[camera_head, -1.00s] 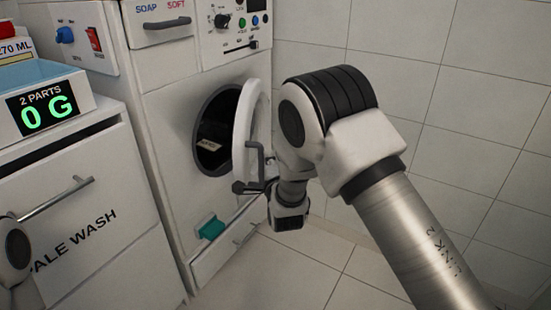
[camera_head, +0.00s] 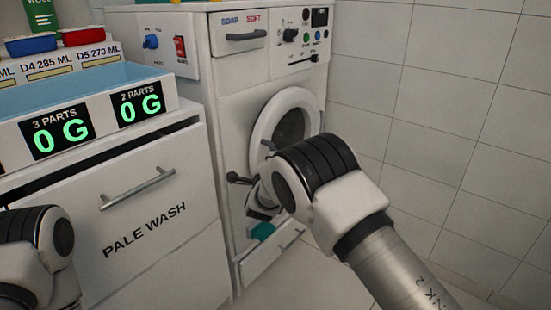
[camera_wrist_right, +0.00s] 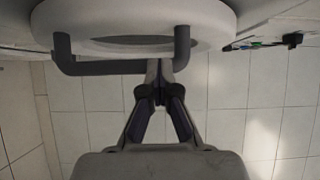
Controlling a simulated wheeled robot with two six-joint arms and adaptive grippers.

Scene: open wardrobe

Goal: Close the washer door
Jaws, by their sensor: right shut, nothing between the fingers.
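The washer (camera_head: 225,110) stands in the middle of the head view. Its round door (camera_head: 262,118), a white ring with dark glass, lies against or very near the front panel; I cannot tell whether it is fully shut. My right arm hides its lower part. My right gripper (camera_head: 240,179) is shut and empty, low beside the door's lower left. In the right wrist view, the door (camera_wrist_right: 215,22) fills the top, and its grey handle (camera_wrist_right: 115,68) is right at my shut fingertips (camera_wrist_right: 158,80), apparently touching or nearly so. My left arm shows at lower left, but its gripper is out of view.
A white cabinet with a PALE WASH drawer (camera_head: 165,225) stands left of the washer, a blue tray (camera_head: 70,92) with displays on top. A teal piece (camera_head: 262,231) sits low on the washer. Tiled wall (camera_head: 440,120) is at right.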

